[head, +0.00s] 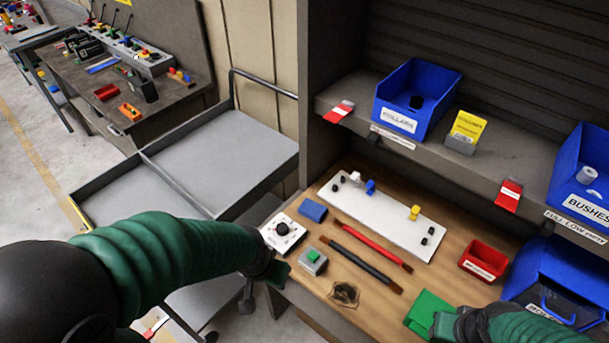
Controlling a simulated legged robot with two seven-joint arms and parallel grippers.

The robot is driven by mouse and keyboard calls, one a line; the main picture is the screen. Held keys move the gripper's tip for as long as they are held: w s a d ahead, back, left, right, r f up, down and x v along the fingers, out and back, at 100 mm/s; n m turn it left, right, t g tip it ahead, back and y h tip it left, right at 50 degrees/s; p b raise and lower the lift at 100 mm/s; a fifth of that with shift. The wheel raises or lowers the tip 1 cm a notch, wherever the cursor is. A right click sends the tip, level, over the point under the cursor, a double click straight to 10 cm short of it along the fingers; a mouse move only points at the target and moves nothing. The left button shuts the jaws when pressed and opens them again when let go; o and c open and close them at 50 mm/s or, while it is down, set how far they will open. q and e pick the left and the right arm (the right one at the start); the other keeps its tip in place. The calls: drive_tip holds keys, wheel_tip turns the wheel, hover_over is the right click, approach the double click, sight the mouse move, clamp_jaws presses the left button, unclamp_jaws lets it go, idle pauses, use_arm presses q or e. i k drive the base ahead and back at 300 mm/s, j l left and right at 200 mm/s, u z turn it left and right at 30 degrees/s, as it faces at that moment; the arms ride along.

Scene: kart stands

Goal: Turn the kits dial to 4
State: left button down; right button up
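A white dial box (284,232) with a round black knob sits at the left edge of the wooden bench. Its markings are too small to read, so I cannot tell its setting or whether it is the kits dial. My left gripper (277,271) is just in front of and below the dial box, at the bench's left edge, apart from the knob. Its fingers are too small and dark to tell open from shut. My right gripper (442,324) is at the front right of the bench, beside a bright green object (427,309); its fingers are mostly hidden.
On the bench (320,284) are a grey box with a green button (313,260), a blue block (313,210), red (366,242) and black (358,261) rods, a white board (385,222) and a red bin (484,258). A shelf with blue bins (417,97) stands behind. A grey cart (215,160) stands left.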

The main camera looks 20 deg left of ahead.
sight(282, 228)
drive_tip(key=j+u, duration=0.45)
drive_tip(key=j, duration=0.95)
drive_tip(key=i+j, duration=0.05)
